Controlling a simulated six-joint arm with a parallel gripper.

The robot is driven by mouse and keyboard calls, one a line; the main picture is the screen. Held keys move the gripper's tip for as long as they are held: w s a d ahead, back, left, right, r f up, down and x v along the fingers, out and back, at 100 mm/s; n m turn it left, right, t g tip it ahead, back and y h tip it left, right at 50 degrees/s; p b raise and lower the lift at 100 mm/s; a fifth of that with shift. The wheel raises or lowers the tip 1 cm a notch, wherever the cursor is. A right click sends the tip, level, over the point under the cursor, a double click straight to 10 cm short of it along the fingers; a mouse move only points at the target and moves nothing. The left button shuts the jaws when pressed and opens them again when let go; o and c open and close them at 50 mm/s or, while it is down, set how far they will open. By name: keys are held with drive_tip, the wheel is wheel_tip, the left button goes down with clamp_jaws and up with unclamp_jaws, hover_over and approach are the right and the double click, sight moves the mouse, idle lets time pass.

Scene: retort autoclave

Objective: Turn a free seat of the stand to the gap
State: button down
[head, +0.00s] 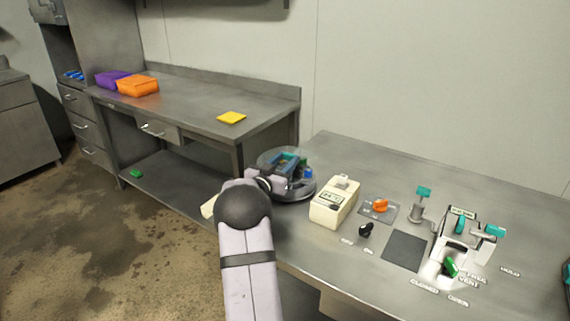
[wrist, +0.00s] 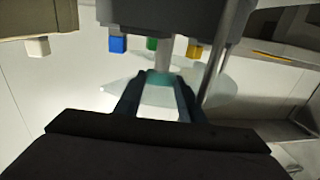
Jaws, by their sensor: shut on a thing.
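The stand looks like a low round grey turntable (head: 296,194) on the steel bench, partly hidden behind my arm. My gripper (head: 284,166) is over it, with its fingers closed on a small teal piece. The wrist view shows the fingers (wrist: 158,88) on both sides of this teal piece (wrist: 160,77), below a grey post. A blue block (head: 307,173) shows at the stand's right side. In the wrist view a blue block (wrist: 118,45), a green block (wrist: 152,44) and a yellow block (wrist: 194,50) line the top. I cannot make out the gap or which seats are free.
A cream box with a display (head: 333,203) stands close right of the stand. Further right are an orange knob (head: 380,205), a black knob (head: 366,230), a teal-topped post (head: 421,203) and a white device with a green handle (head: 451,267). A dark square pad (head: 405,251) lies bare.

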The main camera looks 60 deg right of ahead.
drive_tip(key=shift+s+d+f+n+t+y+b, duration=0.1)
drive_tip(key=shift+s+n+t+y+b, duration=0.15)
drive_tip(key=shift+n+t+b, duration=0.6)
drive_tip(key=shift+s+d+f+n+t+y+b, duration=0.15)
drive_tip(key=shift+n+t+y+b, duration=0.2)
drive_tip(key=shift+t+b, duration=0.85)
drive_tip(key=shift+s+a+n+t+y+b, duration=0.1)
drive_tip(key=shift+s+n+t+y+b, duration=0.1)
drive_tip(key=shift+n+t+b, duration=0.85)
drive_tip(key=shift+s+d+r+n+t+y+b, duration=0.1)
drive_tip(key=shift+n+t+y+b, duration=0.35)
drive_tip(key=shift+t+b, duration=0.15)
drive_tip(key=shift+s+d+r+n+t+y+b, duration=0.1)
drive_tip(key=shift+n+t+y+b, duration=0.2)
drive_tip(key=shift+t+y+b, duration=0.25)
drive_tip(key=shift+n+t, duration=0.3)
drive_tip(key=shift+t, duration=0.15)
drive_tip(key=c, duration=1.2)
unclamp_jaws()
drive_tip(key=shift+o, duration=0.2)
drive_tip(key=shift+a, duration=0.1)
drive_tip(key=v, duration=0.7)
drive_tip(key=shift+r+b, duration=0.2)
drive_tip(key=shift+b, duration=0.2)
drive_tip(key=shift+s, duration=0.1)
